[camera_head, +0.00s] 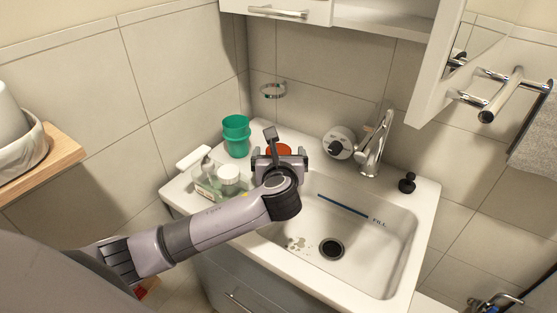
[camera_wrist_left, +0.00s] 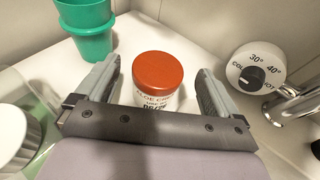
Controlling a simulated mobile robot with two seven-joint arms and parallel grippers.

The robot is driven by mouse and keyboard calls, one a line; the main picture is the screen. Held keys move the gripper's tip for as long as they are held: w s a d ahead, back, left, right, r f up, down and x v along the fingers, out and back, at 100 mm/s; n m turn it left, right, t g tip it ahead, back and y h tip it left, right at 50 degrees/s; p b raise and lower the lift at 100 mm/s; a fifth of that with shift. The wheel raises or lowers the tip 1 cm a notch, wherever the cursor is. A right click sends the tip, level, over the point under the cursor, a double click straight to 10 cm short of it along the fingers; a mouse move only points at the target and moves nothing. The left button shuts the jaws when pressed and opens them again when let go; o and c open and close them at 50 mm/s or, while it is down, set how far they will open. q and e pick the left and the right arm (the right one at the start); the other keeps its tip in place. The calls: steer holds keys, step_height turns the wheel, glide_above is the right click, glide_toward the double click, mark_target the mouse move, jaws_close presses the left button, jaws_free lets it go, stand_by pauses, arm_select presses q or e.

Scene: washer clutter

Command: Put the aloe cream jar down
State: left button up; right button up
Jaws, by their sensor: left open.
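The aloe cream jar (camera_wrist_left: 158,80) is white with an orange-red lid and printed text. It stands upright on the white counter, between the spread fingers of my left gripper (camera_wrist_left: 158,92), with a gap on each side. In the head view only part of the jar's lid (camera_head: 279,150) shows behind my left gripper (camera_head: 279,158), which hides the rest. My left gripper is open. My right gripper is not in view.
Green stacked cups (camera_head: 236,137) stand left of the jar. A clear tray (camera_head: 207,185) with a white-lidded jar (camera_head: 229,174) is nearer. A temperature dial (camera_head: 339,143) and faucet (camera_head: 375,146) stand to the right. The sink basin (camera_head: 375,255) lies in front.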

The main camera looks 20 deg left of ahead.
mark_target(279, 149)
arm_select(q)
steer(key=shift+f+x, duration=0.15)
steer(key=shift+x, duration=1.15)
steer(key=shift+f+x, duration=0.15)
steer(key=shift+x, duration=1.1)
steer(key=shift+s, duration=0.1)
steer(key=shift+c, duration=0.3)
steer(key=c, duration=1.2)
steer(key=shift+r, duration=0.1)
